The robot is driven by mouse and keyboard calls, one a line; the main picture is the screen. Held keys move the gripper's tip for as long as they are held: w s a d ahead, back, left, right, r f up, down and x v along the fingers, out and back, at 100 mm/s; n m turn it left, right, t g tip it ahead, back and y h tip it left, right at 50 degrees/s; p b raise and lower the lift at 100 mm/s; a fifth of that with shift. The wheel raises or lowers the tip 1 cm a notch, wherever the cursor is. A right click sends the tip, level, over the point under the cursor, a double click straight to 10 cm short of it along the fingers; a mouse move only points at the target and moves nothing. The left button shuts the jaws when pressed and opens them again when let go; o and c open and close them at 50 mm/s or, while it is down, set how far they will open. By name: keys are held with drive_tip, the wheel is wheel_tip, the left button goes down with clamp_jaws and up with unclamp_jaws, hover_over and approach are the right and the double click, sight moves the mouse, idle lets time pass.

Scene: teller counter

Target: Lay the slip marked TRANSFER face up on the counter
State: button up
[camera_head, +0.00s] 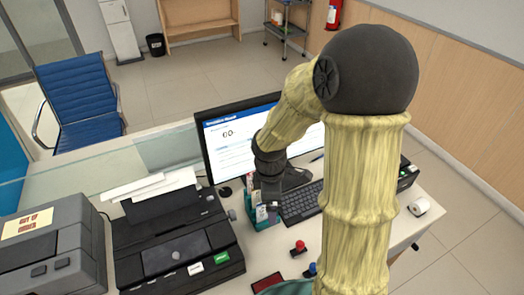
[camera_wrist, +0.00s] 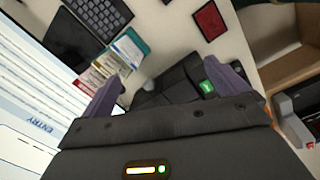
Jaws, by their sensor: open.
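A teal holder (camera_head: 266,222) with several upright slips (camera_head: 262,212) stands on the counter (camera_head: 285,262) in front of the monitor. The slips' lettering is too small to read, so I cannot tell which is marked TRANSFER. In the wrist view the slips (camera_wrist: 100,73) are seen from above, left of centre, with the teal holder (camera_wrist: 137,43) at one end. My gripper (camera_wrist: 168,88) is open, its two fingers spread, with nothing seen between them. In the head view my gripper (camera_head: 268,186) is above and close to the holder, partly hiding it.
The monitor (camera_head: 222,140) stands behind the holder and the keyboard (camera_head: 302,202) to its right. A black machine (camera_head: 170,245) is on the left. A red-topped stamp (camera_head: 299,247), a blue-topped stamp (camera_head: 311,269) and a red pad (camera_head: 268,283) are in front. A paper roll (camera_head: 419,206) lies at right.

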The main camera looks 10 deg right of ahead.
drive_tip(key=w+n+p, duration=0.4)
drive_tip(key=w+n, duration=0.2)
drive_tip(key=n, duration=0.5)
drive_tip(key=w+r+n+p, duration=0.1)
drive_tip(key=w+n+p, duration=0.3)
drive_tip(key=w+n, duration=0.3)
drive_tip(key=n, duration=0.5)
drive_tip(key=shift+w+d+r+y, duration=0.3)
drive_tip(key=shift+d+y, duration=0.05)
drive_tip(key=shift+y, duration=0.05)
wheel_tip(320, 180, down, 18)
drive_tip(key=p, duration=0.4)
drive_tip(key=shift+r, duration=0.25)
drive_tip(key=shift+c, duration=0.5)
